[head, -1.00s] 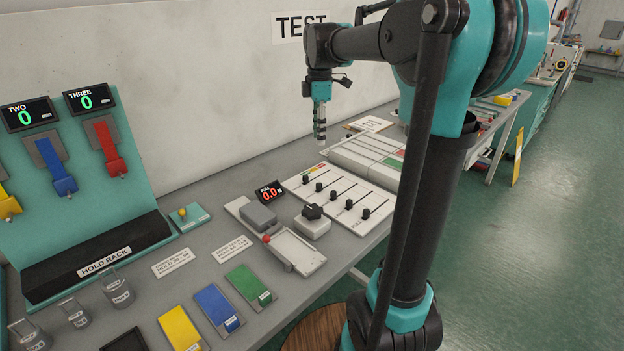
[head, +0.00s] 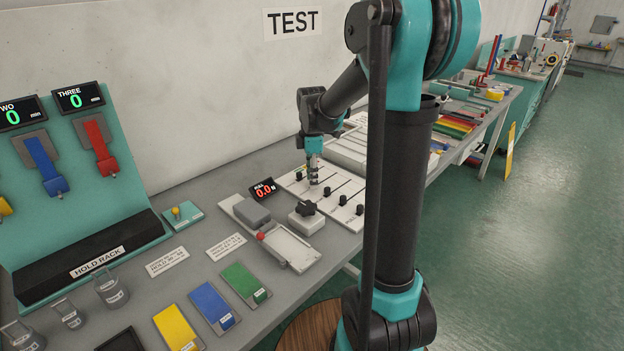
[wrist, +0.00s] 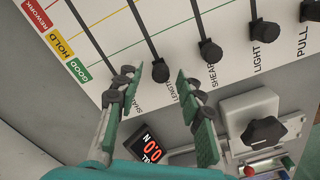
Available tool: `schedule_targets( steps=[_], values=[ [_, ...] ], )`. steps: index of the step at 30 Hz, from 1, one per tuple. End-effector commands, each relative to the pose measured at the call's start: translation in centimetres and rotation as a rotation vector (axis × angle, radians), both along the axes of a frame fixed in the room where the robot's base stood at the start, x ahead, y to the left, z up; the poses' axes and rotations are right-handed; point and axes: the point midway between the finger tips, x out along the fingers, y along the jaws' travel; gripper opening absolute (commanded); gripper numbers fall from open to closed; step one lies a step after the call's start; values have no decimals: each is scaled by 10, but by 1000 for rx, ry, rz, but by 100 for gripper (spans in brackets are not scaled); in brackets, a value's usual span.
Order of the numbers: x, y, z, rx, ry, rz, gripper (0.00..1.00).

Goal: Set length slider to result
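The white slider board (head: 345,207) lies on the bench and carries several black knobs on dark tracks. In the wrist view, the length slider knob (wrist: 160,71) sits at the label end of its track, above the word LENGTH. My gripper (wrist: 157,82) is open and low over the board, with its green fingers on either side of this knob. I cannot tell whether the fingers touch it. In the head view my gripper (head: 313,180) points down at the board and hides part of the nearest knobs.
Shear (wrist: 210,50), light (wrist: 263,32) and pull (wrist: 309,11) knobs stand to the right. Coloured rework, hold and good marks (wrist: 60,45) line the board's far-left edge. A pull display (head: 263,190) reads 0.0. A black-knobbed white block (head: 306,218) stands close by.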

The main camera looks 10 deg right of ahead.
Motion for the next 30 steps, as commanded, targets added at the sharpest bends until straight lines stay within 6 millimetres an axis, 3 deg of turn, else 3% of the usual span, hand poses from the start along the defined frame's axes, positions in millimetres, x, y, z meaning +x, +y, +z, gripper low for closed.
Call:
schedule_targets(
  steps=[12,21,30],
  values=[
    [0,0,-8,0,0,0,38],
    [0,0,-8,0,0,0,1],
    [0,0,-8,0,0,0,0]
  ],
)
